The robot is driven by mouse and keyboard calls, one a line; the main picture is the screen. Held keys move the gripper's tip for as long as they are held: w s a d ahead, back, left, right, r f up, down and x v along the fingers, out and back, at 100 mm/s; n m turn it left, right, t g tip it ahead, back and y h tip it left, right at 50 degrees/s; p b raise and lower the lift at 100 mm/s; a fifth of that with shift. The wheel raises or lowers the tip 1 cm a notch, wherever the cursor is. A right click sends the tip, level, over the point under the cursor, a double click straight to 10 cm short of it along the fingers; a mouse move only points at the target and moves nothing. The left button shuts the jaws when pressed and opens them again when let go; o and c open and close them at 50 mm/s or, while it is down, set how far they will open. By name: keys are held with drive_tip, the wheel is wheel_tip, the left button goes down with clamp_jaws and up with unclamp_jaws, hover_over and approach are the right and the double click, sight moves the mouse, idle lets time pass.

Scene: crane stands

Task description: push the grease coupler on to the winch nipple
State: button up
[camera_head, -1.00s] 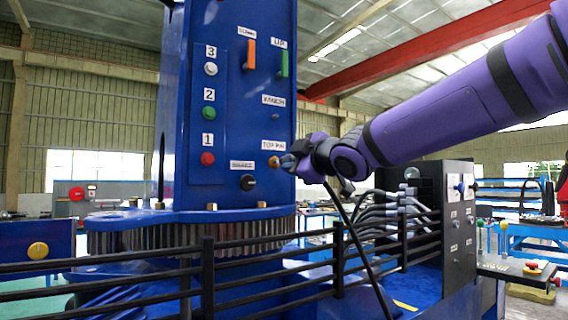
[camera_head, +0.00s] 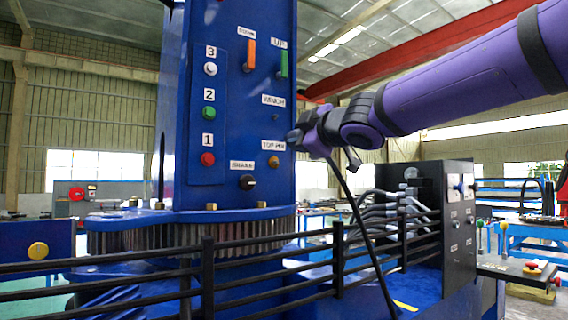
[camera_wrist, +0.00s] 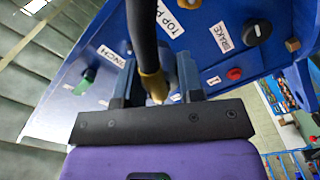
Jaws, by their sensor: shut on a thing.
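My gripper (camera_head: 294,137) is in front of the right part of the blue panel, between the WINCH and TOP PIN labels. In the wrist view its jaws (camera_wrist: 157,88) are shut on the brass-coloured grease coupler (camera_wrist: 153,84), with a black hose (camera_wrist: 141,35) running from it. The winch nipple (camera_head: 275,117) is a small dark stub below the WINCH label (camera_head: 273,100), above and left of my gripper. The coupler looks apart from it. In the wrist view the WINCH label (camera_wrist: 111,56) lies left of the hose; I cannot make out the nipple clearly there.
A black BRAKE knob (camera_head: 247,182), numbered buttons (camera_head: 208,159) and orange and green levers (camera_head: 250,55) share the panel. A black railing (camera_head: 338,262) crosses in front, with the hose (camera_head: 365,225) hanging by it.

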approach(277, 116)
drive_tip(key=shift+x, duration=2.1)
drive_tip(key=shift+x, duration=1)
drive_tip(key=o, duration=1.1)
drive_tip(key=shift+d, duration=0.1)
drive_tip(key=shift+v, duration=2.45)
